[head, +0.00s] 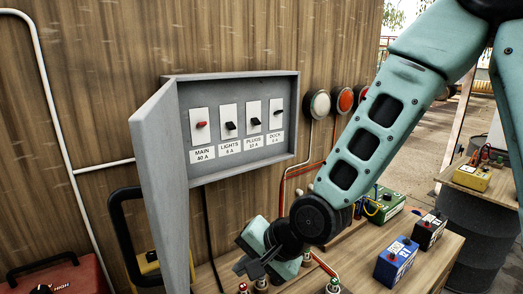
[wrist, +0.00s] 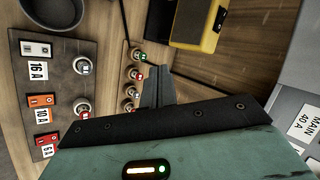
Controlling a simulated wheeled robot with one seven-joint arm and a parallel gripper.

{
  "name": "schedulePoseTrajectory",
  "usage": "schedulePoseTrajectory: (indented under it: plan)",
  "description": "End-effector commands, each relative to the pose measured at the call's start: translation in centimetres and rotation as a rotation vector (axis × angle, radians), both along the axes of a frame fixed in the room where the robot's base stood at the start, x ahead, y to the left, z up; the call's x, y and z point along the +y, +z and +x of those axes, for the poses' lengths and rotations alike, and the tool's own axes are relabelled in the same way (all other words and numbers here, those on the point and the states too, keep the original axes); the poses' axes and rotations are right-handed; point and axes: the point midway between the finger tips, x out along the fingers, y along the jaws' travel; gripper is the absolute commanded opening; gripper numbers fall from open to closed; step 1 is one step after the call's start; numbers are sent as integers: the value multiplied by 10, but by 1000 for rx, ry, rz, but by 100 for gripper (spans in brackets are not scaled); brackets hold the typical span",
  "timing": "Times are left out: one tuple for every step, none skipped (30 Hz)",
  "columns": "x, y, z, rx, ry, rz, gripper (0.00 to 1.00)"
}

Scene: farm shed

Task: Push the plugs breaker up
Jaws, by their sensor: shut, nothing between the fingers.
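The grey breaker box (head: 238,168) is on the wooden wall in the head view, its door swung open to the left. The plugs breaker (head: 254,121) is third from the left, labelled PLUGS 10 A. Its small dark lever sits near the middle of its white plate; its exact tilt is too small to tell. The main breaker (head: 201,125), lights breaker (head: 230,126) and dock breaker (head: 278,112) are beside it. The dock lever looks higher. My gripper (head: 247,267) is shut and empty, below the box and apart from it. It also shows in the wrist view (wrist: 157,82).
The open door (head: 162,190) stands out at the left. Below are a bench (head: 350,262) with a blue battery (head: 396,262), a black battery (head: 430,230) and a green box (head: 385,205). Round buttons (head: 318,104) are right of the box. A fuse board (wrist: 62,60) shows in the wrist view.

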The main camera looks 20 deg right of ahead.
Motion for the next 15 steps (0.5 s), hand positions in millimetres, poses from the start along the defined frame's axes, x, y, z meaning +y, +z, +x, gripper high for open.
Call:
schedulePoseTrajectory:
  plan:
    - [-2,6,16,18,-113,112,0]
    - [-3,11,25,27,-177,183,0]
    - [-4,18,37,38,-262,282,0]
    - [-6,24,46,49,-324,359,0]
    - [-9,31,55,59,-386,439,0]
    - [-14,40,68,73,-468,550,0]
    - [-18,49,77,84,-527,636,0]
    - [-23,58,85,95,-583,723,0]
    - [-32,70,97,110,-653,842,0]
    - [-40,80,105,119,-703,932,0]
    - [-48,89,112,129,-747,1020,0]
    - [-59,102,121,142,-802,1135,0]
    - [-68,111,127,149,-836,1218,0]
    - [-77,120,132,158,-866,1297,0]
    - [-89,130,138,167,-899,1395,0]
